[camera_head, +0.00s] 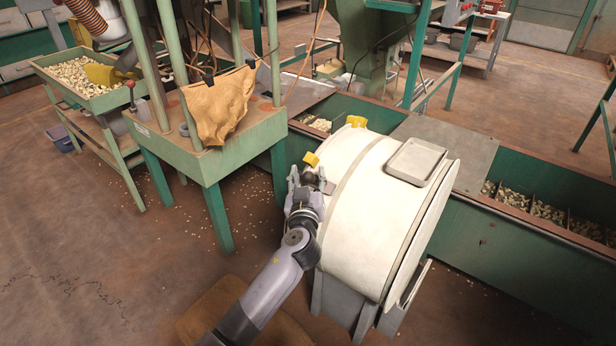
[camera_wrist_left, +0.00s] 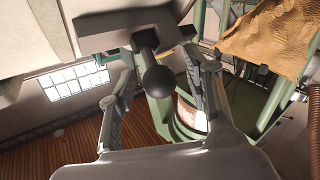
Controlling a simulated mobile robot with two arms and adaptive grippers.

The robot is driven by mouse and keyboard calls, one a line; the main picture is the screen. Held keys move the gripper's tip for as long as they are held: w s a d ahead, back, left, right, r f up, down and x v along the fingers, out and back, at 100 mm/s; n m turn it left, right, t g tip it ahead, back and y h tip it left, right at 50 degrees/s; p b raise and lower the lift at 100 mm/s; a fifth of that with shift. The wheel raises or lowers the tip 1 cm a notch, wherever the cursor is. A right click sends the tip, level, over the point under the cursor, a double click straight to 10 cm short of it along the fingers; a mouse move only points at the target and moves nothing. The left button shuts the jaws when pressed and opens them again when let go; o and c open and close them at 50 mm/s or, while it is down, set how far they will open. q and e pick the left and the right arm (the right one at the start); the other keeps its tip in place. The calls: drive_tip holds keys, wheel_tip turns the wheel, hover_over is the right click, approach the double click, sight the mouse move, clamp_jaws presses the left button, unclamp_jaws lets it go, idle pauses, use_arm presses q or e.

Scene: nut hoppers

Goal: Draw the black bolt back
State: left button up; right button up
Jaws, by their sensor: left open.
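The black bolt shows in the left wrist view as a round dark ball knob (camera_wrist_left: 165,82) on a short stem, which comes out of a dark bar (camera_wrist_left: 128,27). In the head view, the black bolt's knob (camera_head: 311,179) is a small dark shape at the left side of a large cream drum (camera_head: 372,205). My left gripper (camera_head: 307,180) is at the knob, with its fingers spread. In the wrist view the knob is between the open fingers of my left gripper (camera_wrist_left: 162,84), with a visible gap to each finger. My right gripper does not show.
A grey metal tray (camera_head: 416,162) lies on top of the drum. Yellow parts (camera_head: 310,159) sit on the drum's upper edge. A green table with a brown leather piece (camera_head: 218,104) stands left of the gripper. Green hoppers (camera_head: 497,235) with nuts run behind and right.

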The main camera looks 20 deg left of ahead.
use_arm(q)
clamp_jaws()
idle(0.5)
